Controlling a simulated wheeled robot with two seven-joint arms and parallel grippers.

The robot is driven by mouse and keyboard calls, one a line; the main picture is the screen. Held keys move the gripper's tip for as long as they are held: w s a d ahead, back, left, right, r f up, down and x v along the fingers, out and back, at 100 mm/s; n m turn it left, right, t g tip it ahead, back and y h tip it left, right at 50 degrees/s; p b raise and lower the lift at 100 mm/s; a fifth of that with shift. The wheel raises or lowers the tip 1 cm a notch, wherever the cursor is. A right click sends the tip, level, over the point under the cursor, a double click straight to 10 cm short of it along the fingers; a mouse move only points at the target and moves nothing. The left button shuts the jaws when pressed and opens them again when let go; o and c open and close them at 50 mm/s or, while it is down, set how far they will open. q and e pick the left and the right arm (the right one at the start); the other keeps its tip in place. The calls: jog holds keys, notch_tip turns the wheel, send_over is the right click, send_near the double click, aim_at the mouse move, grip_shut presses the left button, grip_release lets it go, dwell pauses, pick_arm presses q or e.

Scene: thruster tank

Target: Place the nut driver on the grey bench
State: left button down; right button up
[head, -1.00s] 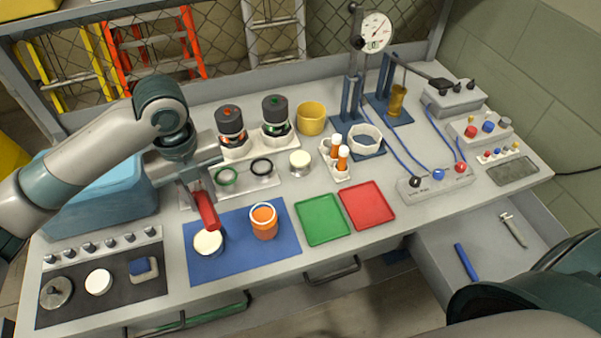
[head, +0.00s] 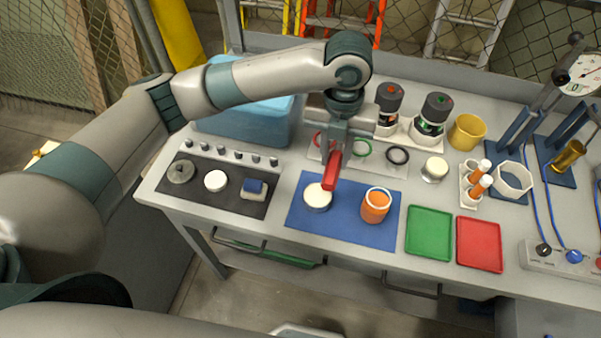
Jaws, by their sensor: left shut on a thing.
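My left gripper (head: 337,150) is shut on a red piece (head: 332,171), which looks like the nut driver's handle. It points downward above the blue mat, close behind a round white-topped container (head: 318,196). The rest of the tool is hidden by the gripper or not distinguishable. I cannot tell whether its lower end touches anything. The grey bench (head: 415,188) spans the view, with the blue mat (head: 345,228) near its front edge. My right gripper is not in view.
An orange jar (head: 376,205) stands on the mat, right of the red piece. Green (head: 429,232) and red (head: 479,243) trays lie further right. A dark panel with knobs (head: 222,184) lies left, and a blue box (head: 245,120) stands behind it. Bare bench shows behind the green tray.

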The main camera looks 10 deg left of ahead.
pick_arm(q)
jog(key=p, duration=0.4)
send_over(286, 188)
notch_tip(286, 188, down, 6)
jog(key=shift+f, duration=0.3)
jog(key=shift+f, duration=0.1)
notch_tip(286, 188, down, 3)
jog(key=shift+r+p, duration=0.15)
jog(key=shift+p, duration=0.75)
jog(key=shift+f, duration=0.55)
jog(key=shift+f, duration=0.1)
